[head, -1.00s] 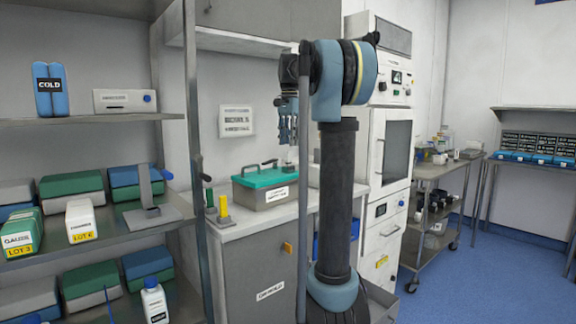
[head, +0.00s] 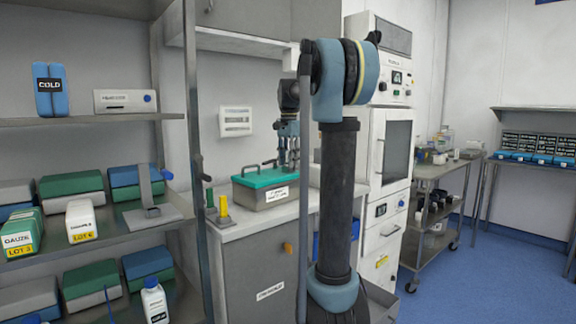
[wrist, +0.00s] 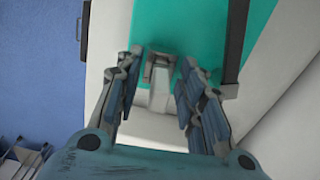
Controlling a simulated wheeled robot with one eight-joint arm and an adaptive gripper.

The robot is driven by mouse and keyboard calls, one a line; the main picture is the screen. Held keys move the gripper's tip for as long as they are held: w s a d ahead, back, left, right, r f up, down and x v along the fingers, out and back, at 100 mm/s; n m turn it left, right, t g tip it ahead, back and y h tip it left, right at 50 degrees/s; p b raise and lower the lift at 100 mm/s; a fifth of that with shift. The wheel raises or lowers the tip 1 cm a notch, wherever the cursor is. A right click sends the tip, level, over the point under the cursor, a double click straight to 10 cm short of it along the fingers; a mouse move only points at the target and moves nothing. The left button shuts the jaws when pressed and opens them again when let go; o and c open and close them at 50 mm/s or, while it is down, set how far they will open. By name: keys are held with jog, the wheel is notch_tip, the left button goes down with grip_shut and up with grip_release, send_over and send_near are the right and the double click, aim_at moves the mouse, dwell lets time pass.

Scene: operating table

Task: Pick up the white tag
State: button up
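A small white tag-like piece (wrist: 159,97) shows in the wrist view, below a grey clasp (wrist: 160,68) at the edge of a green lid (wrist: 185,25). I cannot tell whether it is loose or fixed to the clasp. My gripper (wrist: 160,62) is open, with one finger on each side of the clasp and white piece; no contact is visible. In the head view, my gripper (head: 288,148) points down just above the green-lidded grey box (head: 250,195), towards its right end. A white label (head: 277,194) is on the box's front.
The box stands on a white counter (head: 235,232). Its dark lid handle (wrist: 237,40) runs close to my right finger in the wrist view. Yellow and green upright items (head: 223,206) stand left of the box. A shelf rack (head: 100,120) with boxes is further left.

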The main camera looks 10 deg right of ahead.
grip_shut()
jog(key=shift+r, duration=0.2)
